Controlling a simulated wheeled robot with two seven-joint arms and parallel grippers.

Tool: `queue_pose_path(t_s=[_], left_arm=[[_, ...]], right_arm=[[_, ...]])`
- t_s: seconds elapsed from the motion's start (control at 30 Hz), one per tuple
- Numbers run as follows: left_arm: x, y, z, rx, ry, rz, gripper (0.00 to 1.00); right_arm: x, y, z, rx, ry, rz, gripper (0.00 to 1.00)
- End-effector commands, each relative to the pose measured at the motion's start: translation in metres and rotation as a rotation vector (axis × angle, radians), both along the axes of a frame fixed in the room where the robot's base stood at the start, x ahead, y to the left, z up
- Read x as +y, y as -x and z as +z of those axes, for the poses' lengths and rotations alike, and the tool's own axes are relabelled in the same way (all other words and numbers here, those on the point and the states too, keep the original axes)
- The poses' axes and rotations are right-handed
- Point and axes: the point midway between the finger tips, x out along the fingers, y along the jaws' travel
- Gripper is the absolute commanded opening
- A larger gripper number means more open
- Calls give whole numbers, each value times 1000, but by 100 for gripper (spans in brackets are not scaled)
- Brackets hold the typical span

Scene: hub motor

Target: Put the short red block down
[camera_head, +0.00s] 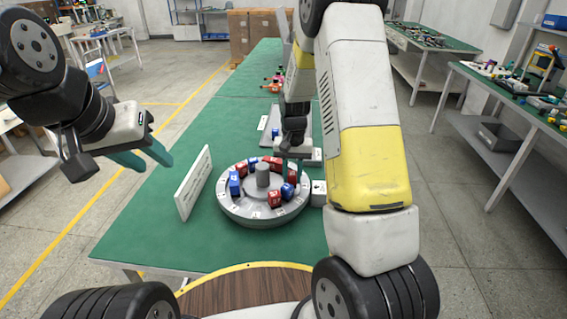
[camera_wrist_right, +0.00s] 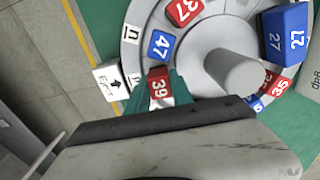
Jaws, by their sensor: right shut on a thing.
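A round grey turntable (camera_head: 262,212) with a grey centre post (camera_head: 263,176) stands on the green table and carries red and blue numbered blocks. My right gripper (camera_head: 290,166) points down over its right side, shut on a short red block (camera_head: 293,174); the grip is partly hidden. In the right wrist view, a red block marked 39 (camera_wrist_right: 159,87) lies against a teal finger (camera_wrist_right: 181,88); the gripper body hides most of the fingers. Whether the held block touches the turntable is unclear. My left gripper (camera_head: 143,157) is open and empty, left of the table.
A white upright panel (camera_head: 194,184) stands left of the turntable. A blue tall block marked 27 (camera_wrist_right: 285,32) and a blue block marked 47 (camera_wrist_right: 160,45) stand on the turntable near my right gripper. The table's left front is clear.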

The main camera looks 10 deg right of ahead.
Motion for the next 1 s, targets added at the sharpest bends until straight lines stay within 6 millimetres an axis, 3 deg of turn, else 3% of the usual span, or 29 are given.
queue_pose_path(t_s=[0.5, 0.53, 0.63, 1.0], left_arm=[[0, 0, 0, 0, 0, 0, 36], [0, 0, 0, 0, 0, 0, 36], [0, 0, 0, 0, 0, 0, 36], [0, 0, 0, 0, 0, 0, 36]], right_arm=[[0, 0, -12, -1, 0, 0, 0], [0, 0, -12, 0, 0, 0, 29], [0, 0, -12, 0, 0, 0, 49], [0, 0, -9, -1, 0, 0, 49]])
